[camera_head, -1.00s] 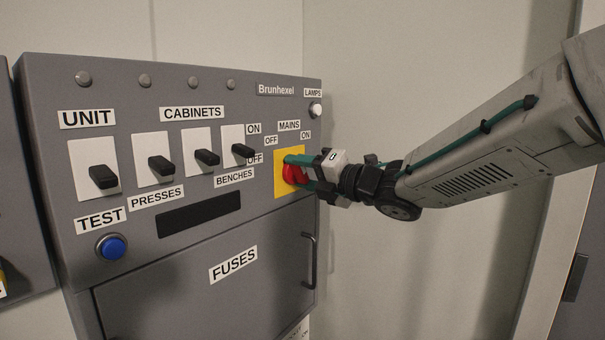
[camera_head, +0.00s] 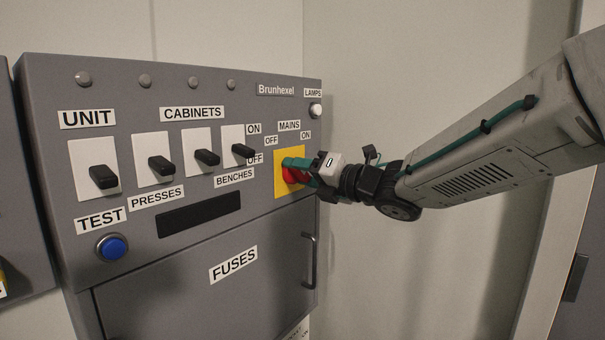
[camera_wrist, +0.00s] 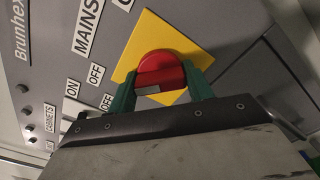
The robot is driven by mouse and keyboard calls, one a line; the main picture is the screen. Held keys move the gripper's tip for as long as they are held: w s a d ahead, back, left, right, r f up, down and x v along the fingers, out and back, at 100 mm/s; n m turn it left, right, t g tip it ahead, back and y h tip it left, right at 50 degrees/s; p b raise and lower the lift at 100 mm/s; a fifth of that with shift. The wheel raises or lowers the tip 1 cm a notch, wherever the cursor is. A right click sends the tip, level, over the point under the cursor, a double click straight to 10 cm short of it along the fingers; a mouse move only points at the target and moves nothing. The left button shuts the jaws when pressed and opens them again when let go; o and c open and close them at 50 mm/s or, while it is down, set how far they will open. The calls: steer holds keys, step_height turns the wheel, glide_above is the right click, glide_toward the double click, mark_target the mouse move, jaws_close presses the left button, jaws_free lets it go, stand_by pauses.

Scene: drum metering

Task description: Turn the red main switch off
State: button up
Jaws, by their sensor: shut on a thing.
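The red main switch (camera_head: 291,174) sits on a yellow plate (camera_head: 280,190) at the right of the grey panel, under the MAINS label with OFF and ON marks. It also shows in the wrist view as a round red knob (camera_wrist: 160,70) on its yellow plate (camera_wrist: 150,37). My gripper (camera_head: 298,172) is shut on the knob, with one green finger on each side of it, also in the wrist view (camera_wrist: 160,86). The gripper partly hides the knob in the head view. I cannot tell exactly which mark the knob points to.
Several black toggle switches, such as the BENCHES one (camera_head: 241,152), stand left of the main switch. A blue TEST button (camera_head: 112,247) is at lower left. A fuse door (camera_head: 190,285) with a handle (camera_head: 310,260) lies below. A wall stands right of the panel.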

steer(key=o, duration=1)
steer(key=v, duration=0.8)
steer(key=shift+a, duration=0.1)
